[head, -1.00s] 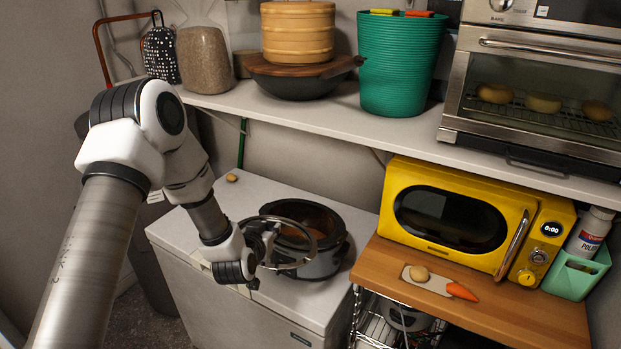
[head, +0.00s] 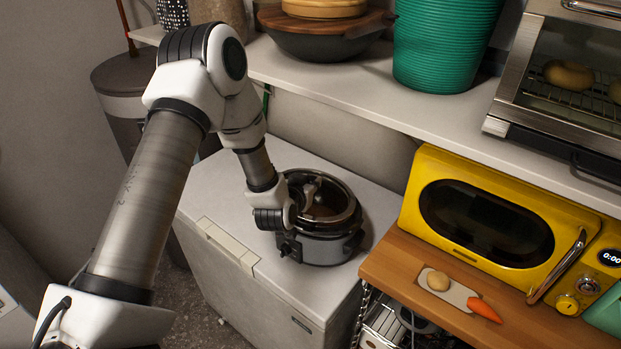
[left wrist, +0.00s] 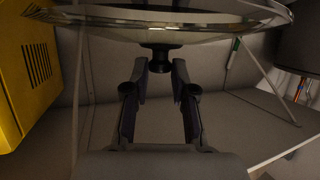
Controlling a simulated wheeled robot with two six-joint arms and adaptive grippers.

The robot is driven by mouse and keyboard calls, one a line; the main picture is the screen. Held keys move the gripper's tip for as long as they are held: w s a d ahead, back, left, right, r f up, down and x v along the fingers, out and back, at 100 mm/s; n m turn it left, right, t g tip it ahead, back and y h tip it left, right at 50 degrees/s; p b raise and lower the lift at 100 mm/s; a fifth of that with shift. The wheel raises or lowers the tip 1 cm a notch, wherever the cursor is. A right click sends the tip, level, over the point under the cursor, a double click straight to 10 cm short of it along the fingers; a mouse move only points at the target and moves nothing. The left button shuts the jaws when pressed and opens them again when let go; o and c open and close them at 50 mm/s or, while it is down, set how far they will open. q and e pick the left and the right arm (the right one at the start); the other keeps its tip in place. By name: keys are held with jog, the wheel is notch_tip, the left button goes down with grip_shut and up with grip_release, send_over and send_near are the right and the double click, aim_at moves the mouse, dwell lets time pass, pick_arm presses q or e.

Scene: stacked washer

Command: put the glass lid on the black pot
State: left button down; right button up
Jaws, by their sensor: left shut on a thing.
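The black pot (head: 325,249) stands on the white chest freezer, with a dark rim and a grey lower body. The glass lid (head: 335,207) has a metal rim and is over the pot's mouth; whether it touches the pot rim I cannot tell. My left gripper (head: 308,196) is at the lid's left-middle, shut on its knob. In the left wrist view the glass lid (left wrist: 215,30) spans the top, its dark knob between the fingertips of my left gripper (left wrist: 160,76). The pot cannot be made out there. My right gripper is not in view.
The white chest freezer (head: 225,190) has free top around the pot. A shelf (head: 370,100) runs above and behind it. The yellow microwave (head: 480,220) stands to the right on a wooden top (head: 410,265), with a carrot (head: 484,309) on a small board.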

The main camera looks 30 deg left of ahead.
pick_arm(q)
jog(key=shift+w+f, duration=0.25)
jog(key=shift+w, duration=0.3)
jog(key=shift+s+d+r, duration=0.1)
jog(key=shift+s+r, duration=0.2)
jog(key=shift+s, duration=0.25)
jog(key=shift+w+f+b, duration=0.35)
jog(key=shift+w+f, duration=0.05)
jog(key=shift+f, duration=0.2)
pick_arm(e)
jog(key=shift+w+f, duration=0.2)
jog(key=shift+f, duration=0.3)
pick_arm(q)
jog(key=shift+s, duration=0.15)
jog(key=shift+s+r, duration=0.1)
jog(key=shift+s, duration=0.05)
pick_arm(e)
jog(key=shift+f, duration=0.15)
pick_arm(q)
jog(key=shift+f+b, duration=0.45)
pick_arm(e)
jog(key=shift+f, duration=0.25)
